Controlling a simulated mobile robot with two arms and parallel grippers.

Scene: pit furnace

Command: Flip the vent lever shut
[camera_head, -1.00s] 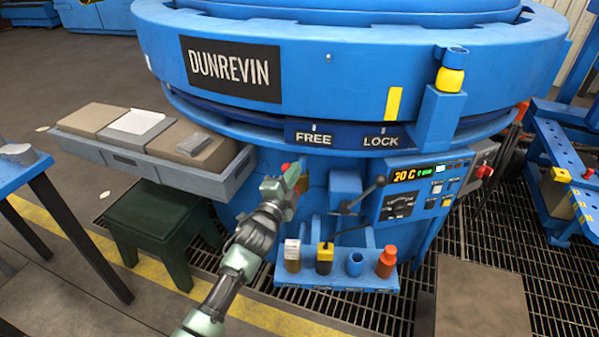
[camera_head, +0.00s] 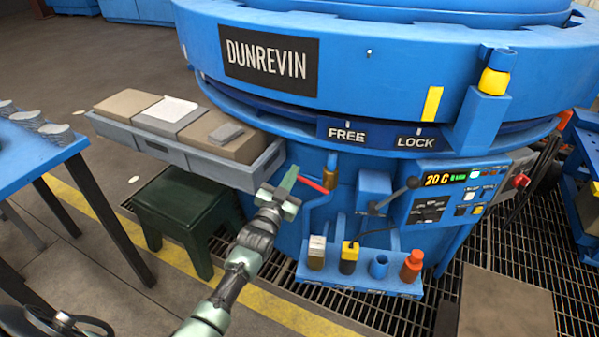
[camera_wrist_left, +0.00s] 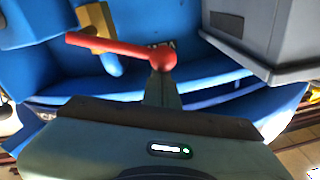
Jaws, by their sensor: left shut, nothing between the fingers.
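The vent lever (camera_head: 312,184) is a red handle on a brass valve (camera_head: 330,172) at the furnace's front. In the head view it points left and slightly up from the lower part of the valve. In the left wrist view, the red lever (camera_wrist_left: 115,47) runs from the brass valve (camera_wrist_left: 95,28) to a round red end. My left gripper (camera_head: 289,180) is shut and empty, just left of the lever's free end. In the wrist view its fingers (camera_wrist_left: 161,88) lie right by that round end; I cannot tell whether they touch. My right gripper is out of view.
A grey tray (camera_head: 205,163) with blocks juts out to the left, close to my left gripper. A dark green stool (camera_head: 185,205) stands under it. A blue rack (camera_head: 355,277) and a black-knobbed lever (camera_head: 395,195) are to the right.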

